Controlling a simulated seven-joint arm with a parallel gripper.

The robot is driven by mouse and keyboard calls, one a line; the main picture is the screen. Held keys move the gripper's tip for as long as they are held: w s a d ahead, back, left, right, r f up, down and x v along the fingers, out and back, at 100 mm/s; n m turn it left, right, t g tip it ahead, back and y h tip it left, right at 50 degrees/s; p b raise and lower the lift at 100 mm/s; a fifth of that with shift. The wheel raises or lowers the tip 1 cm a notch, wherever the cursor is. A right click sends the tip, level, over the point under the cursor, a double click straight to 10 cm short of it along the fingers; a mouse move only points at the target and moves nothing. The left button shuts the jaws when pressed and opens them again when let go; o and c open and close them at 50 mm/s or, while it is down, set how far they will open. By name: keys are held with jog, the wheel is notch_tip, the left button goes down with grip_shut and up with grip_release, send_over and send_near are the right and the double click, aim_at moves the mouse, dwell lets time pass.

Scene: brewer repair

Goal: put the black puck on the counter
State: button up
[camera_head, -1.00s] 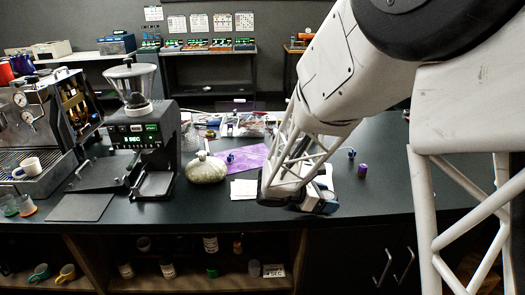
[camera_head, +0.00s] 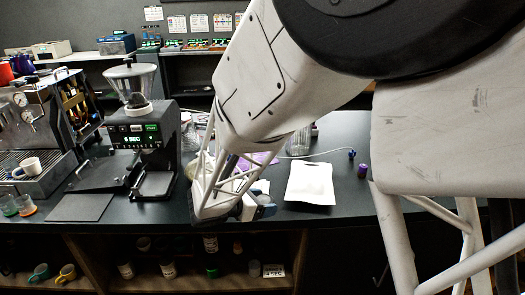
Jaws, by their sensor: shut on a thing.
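The dark counter (camera_head: 347,192) runs across the middle of the view. My gripper (camera_head: 264,210) is over its front edge, low down and right of the coffee grinder. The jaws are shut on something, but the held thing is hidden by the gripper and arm. I cannot make out the black puck anywhere in this view.
The grinder (camera_head: 142,140) and an espresso machine (camera_head: 35,125) with a white cup (camera_head: 28,166) stand on the left. A white sheet or tray (camera_head: 310,184) and a small purple cylinder (camera_head: 362,171) lie right of my gripper. Bare counter lies between these two.

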jog(key=s+a+n+t+y, duration=0.1)
jog(key=s+a+n+t, duration=0.1)
jog(key=a, duration=0.7)
jog(key=shift+s+a, duration=0.2)
jog(key=shift+s, duration=0.2)
jog(key=shift+w, duration=0.1)
jog(key=w+a, duration=0.2)
jog(key=w, duration=0.3)
jog(key=w+a+f, duration=0.1)
jog(key=w+a, duration=0.1)
jog(key=w, duration=0.2)
jog(key=w+a, duration=0.2)
jog(key=w, duration=0.3)
jog(key=shift+w+a+f, duration=0.1)
jog(key=shift+w+f, duration=0.05)
jog(key=shift+w, duration=0.15)
jog(key=shift+f, duration=0.1)
jog(key=shift+f, duration=1.7)
jog(key=shift+f, duration=0.1)
jog(key=o, duration=0.8)
